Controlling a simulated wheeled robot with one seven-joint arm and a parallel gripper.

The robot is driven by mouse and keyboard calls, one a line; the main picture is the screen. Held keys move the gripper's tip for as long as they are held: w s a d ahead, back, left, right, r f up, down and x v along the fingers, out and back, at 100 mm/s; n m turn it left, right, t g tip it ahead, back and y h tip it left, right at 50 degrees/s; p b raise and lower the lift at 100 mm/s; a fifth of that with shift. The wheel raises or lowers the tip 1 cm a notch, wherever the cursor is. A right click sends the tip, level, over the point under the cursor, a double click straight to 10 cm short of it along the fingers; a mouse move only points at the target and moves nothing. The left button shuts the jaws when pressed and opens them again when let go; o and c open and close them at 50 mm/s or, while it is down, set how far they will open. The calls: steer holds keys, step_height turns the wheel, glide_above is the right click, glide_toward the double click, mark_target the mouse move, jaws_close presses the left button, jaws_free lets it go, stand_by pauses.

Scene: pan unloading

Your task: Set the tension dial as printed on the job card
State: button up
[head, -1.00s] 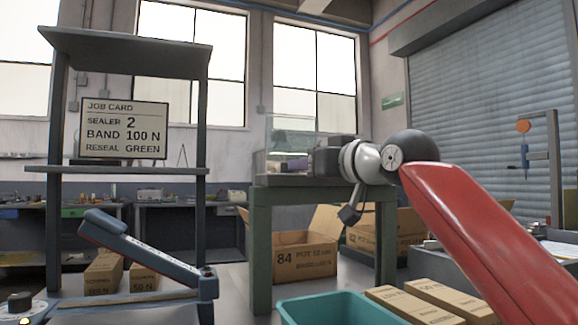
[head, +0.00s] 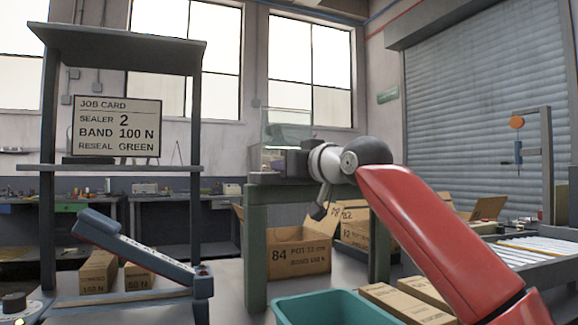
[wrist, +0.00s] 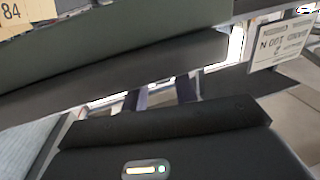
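The job card (head: 118,126) stands on the rack's shelf in the head view. It reads SEALER 2, BAND 100 N, RESEAL GREEN. It also shows upside down at the right of the wrist view (wrist: 283,45). A round dark dial (head: 14,303) is at the lower left corner of the head view, partly cut off; its setting is too small to read. Beside it is a blue machine with a slanted lever arm (head: 135,246). My gripper (head: 297,160) is high near the green bench, well right of the dial. Its fingers are not clear in either view.
A green bench (head: 256,235) stands mid-view, with open cartons (head: 300,262) behind it. A teal bin (head: 335,303) and brown boxes (head: 405,300) are in front at right. A roller conveyor (head: 535,250) is at far right. Boxes (head: 98,272) sit behind the lever arm.

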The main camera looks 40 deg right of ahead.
steer(key=shift+c, duration=1.4)
steer(key=shift+m+h, duration=0.3)
steer(key=shift+h, duration=0.1)
steer(key=m+g+h+b, duration=0.1)
steer(key=h, duration=0.1)
steer(key=m+h+b, duration=0.1)
steer(key=m+h, duration=0.1)
steer(key=h, duration=0.1)
steer(key=a+m+g+h+b, duration=0.1)
steer(key=h, duration=0.1)
steer(key=shift+w+f+m+g, duration=0.2)
steer(key=shift+f+m+g, duration=0.1)
steer(key=shift+m, duration=0.1)
steer(key=m+g+h, duration=0.1)
steer(key=m+h+b, duration=0.1)
steer(key=g+h+b, duration=0.1)
steer(key=h, duration=0.1)
steer(key=shift+w+a+r+m+g, duration=0.15)
steer(key=shift+w+a+m+g, duration=0.15)
steer(key=shift+m, duration=0.1)
steer(key=shift+w+a+r+m+g+h+b, duration=0.1)
steer(key=shift+m+g+h+b, duration=0.2)
steer(key=shift+m+g+h, duration=0.25)
steer(key=shift+a+m+g+h+b, duration=0.1)
steer(key=shift+m+g+h+b, duration=0.15)
steer(key=shift+m+g+h, duration=0.3)
steer(key=shift+g, duration=0.3)
steer(key=o, duration=1)
steer(key=shift+c, duration=0.2)
